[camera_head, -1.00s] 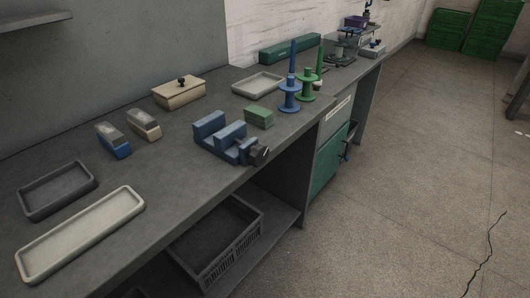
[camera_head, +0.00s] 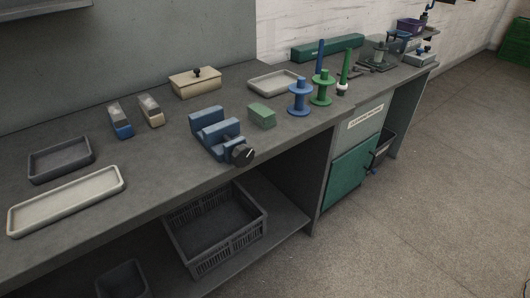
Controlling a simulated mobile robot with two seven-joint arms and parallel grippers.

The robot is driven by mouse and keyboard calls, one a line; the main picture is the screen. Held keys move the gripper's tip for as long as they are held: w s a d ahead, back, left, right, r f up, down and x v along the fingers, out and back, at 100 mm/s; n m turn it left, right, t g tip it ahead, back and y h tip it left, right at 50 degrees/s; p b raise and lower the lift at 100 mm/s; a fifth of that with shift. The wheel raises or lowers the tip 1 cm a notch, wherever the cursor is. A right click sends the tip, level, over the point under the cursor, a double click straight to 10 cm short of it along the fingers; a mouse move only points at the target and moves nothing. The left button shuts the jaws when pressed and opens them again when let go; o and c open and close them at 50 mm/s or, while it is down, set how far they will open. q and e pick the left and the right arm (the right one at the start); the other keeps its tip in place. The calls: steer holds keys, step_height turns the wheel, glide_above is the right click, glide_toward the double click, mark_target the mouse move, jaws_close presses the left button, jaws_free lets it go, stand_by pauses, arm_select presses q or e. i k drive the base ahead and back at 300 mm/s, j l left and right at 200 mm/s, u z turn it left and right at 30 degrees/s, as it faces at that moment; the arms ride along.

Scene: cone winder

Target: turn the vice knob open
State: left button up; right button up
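The blue vice (camera_head: 214,133) sits on the grey workbench near its front edge, about the middle of the picture. Its round dark knob (camera_head: 242,154) is on the vice's front right end, by the bench's front edge, and has a light mark on its face. Whether the jaws hold anything cannot be told; a gap shows between the blue blocks. Neither of my grippers shows in the head view.
A green block (camera_head: 262,115) lies right of the vice, with blue (camera_head: 299,98) and green (camera_head: 322,90) spools beyond. A beige lidded box (camera_head: 195,84) stands behind. Trays lie left on the bench (camera_head: 20,206). A dark crate (camera_head: 214,257) sits on the shelf below.

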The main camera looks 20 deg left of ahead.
mark_target(242, 156)
steer(key=i+l, duration=0.1)
steer(key=l, duration=0.35)
steer(key=i+l, duration=0.1)
steer(key=l, duration=0.3)
steer(key=l+u, duration=0.1)
steer(key=u, duration=0.7)
steer(key=l+u, duration=0.15)
steer(key=u, duration=0.25)
